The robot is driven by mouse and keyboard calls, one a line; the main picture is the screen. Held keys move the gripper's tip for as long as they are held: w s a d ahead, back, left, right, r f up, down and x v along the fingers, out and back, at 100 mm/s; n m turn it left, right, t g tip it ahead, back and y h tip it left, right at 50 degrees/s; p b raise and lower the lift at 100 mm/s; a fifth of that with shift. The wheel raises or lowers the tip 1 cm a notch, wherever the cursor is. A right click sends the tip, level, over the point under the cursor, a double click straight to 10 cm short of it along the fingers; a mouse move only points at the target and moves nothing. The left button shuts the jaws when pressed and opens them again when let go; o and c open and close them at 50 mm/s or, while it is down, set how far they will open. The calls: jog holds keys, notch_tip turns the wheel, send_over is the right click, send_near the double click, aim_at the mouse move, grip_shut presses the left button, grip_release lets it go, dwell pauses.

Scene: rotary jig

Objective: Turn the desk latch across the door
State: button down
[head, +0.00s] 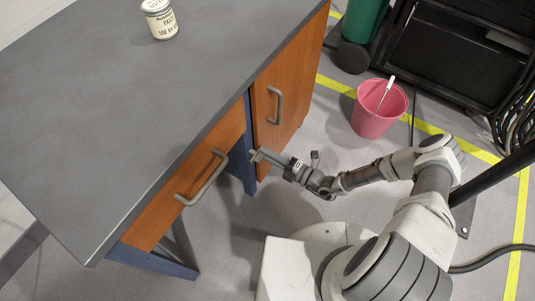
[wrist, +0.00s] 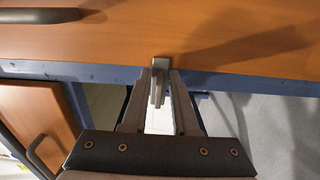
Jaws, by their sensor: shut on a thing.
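The desk latch (wrist: 159,66) is a small grey piece at the blue frame, beside the edge of the wooden door (wrist: 230,30). Its upper end overlaps the door's edge in the wrist view, and its narrow bar reaches down between my fingers. My gripper (wrist: 158,98) is shut on the latch, with one finger on each side. In the head view my gripper (head: 258,155) is at the gap between the door (head: 286,85) and the drawer front (head: 178,190). The latch is too small there to judge its angle. The door looks closed.
The door handle (head: 275,105) and drawer handle (head: 203,178) stick out on either side of my gripper. A labelled jar (head: 160,22) stands on the grey desktop (head: 110,100). A pink bucket (head: 375,112) is on the floor beyond my arm.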

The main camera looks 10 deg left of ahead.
jog(key=c, duration=1)
grip_release()
jog(key=shift+o, duration=0.2)
jog(key=p+v, duration=0.3)
jog(key=v, duration=1.4)
jog(key=shift+d, duration=0.25)
jog(key=shift+s, duration=0.1)
